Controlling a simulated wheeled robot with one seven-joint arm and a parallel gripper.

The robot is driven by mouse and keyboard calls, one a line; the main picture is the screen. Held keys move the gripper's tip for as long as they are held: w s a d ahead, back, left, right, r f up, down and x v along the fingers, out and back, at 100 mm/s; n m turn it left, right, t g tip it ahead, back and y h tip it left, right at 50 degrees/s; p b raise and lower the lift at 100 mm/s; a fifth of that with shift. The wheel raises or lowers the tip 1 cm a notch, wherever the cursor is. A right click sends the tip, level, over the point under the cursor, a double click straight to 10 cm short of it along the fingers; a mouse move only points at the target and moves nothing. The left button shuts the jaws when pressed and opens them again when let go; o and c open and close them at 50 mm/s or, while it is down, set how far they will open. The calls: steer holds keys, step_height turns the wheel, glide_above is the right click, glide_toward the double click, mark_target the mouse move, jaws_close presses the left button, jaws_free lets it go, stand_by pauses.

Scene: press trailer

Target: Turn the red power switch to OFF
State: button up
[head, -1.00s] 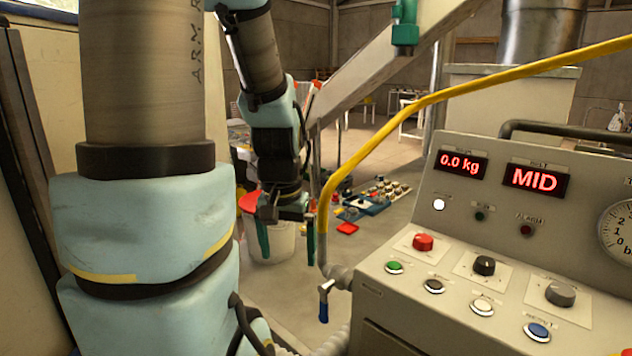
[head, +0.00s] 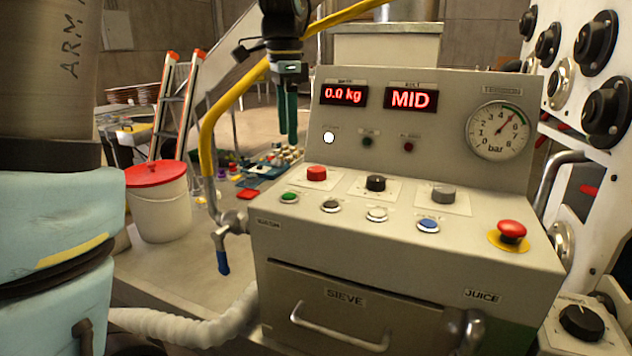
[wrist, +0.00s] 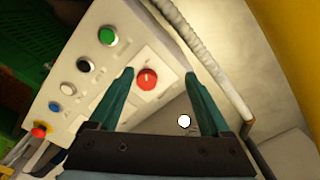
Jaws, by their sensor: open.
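The red power switch (head: 317,174) is a red rotary knob on a pale plate at the left of the control panel (head: 400,260). In the wrist view the red knob (wrist: 147,79) lies beyond the fingertips, between their lines and nearer the left finger. A pale pointer line shows on it, but its label is too small to read. My gripper (head: 288,135) hangs above and behind the knob in the head view, fingers pointing down. It also shows in the wrist view (wrist: 160,75), open and empty, apart from the knob.
A green button (head: 289,197) sits just in front of the knob, and a black knob (head: 375,183) to its right. A red emergency button (head: 511,231) is at the panel's right. A yellow hose (head: 207,140) runs along the left. A white bucket (head: 161,213) stands farther left.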

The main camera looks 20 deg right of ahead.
mark_target(316, 168)
steer(key=s+d+r+m+b, duration=0.1)
steer(key=s+d+r+m, duration=0.15)
steer(key=d+m, duration=0.2)
steer(key=shift+n, duration=0.25)
steer(key=f, duration=0.7)
steer(key=f+p, duration=0.1)
steer(key=f, duration=0.2)
steer(key=shift+w+d+f, duration=0.15)
steer(key=shift+w+d, duration=0.05)
steer(key=shift+d, duration=0.15)
steer(key=shift+c, duration=0.2)
jaws_close()
